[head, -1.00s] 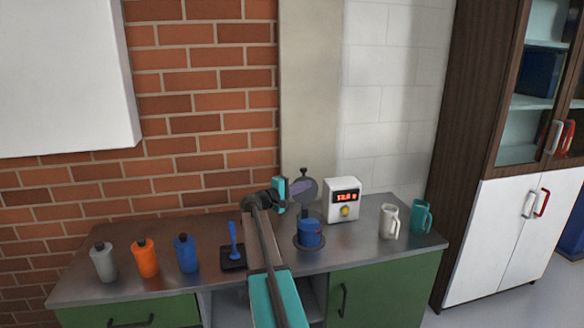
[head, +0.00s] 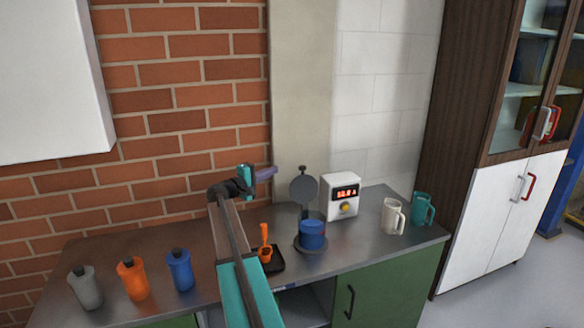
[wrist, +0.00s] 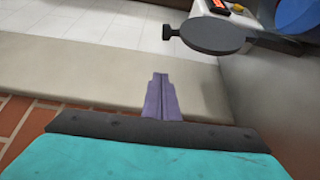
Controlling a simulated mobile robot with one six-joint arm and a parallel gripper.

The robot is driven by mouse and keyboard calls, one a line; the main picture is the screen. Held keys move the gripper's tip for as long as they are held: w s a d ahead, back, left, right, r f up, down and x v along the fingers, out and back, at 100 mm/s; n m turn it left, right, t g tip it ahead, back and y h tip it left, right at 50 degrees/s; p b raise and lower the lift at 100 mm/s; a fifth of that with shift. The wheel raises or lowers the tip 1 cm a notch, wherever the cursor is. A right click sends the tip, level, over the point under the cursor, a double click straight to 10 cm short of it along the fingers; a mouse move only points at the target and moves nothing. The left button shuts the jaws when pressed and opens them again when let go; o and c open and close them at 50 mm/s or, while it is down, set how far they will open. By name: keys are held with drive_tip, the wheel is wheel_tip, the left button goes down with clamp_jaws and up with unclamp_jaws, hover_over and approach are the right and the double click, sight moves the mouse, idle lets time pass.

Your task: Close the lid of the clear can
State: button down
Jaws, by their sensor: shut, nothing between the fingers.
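The clear can (head: 312,232) with blue contents stands on a dark round base on the counter. Its round dark grey lid (head: 304,189) with a small knob stands open, upright behind the can. In the wrist view, the lid (wrist: 215,35) is at the top, and a blue part of the can (wrist: 297,14) shows at the upper right corner. My gripper (head: 267,173) has purple fingers and is up and left of the lid, apart from it. Its fingers (wrist: 161,98) are shut together and empty in the wrist view.
A white device with a red display (head: 341,205) stands right behind the can. A white mug (head: 391,216) and a teal mug (head: 421,210) are farther right. A black tray (head: 275,262) with an orange scoop (head: 264,243) is to the left, then blue, orange and grey bottles.

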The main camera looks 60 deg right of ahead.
sight(303, 185)
drive_tip(key=shift+d, duration=0.1)
drive_tip(key=s+d+p, duration=0.2)
drive_tip(key=d+p, duration=0.2)
drive_tip(key=d, duration=0.6)
drive_tip(key=shift+s+a+p, duration=0.5)
drive_tip(key=shift+s+a, duration=0.05)
drive_tip(key=shift+s, duration=0.25)
drive_tip(key=shift+s+a+p, duration=0.45)
drive_tip(key=shift+s+a, duration=0.05)
drive_tip(key=shift+s, duration=0.3)
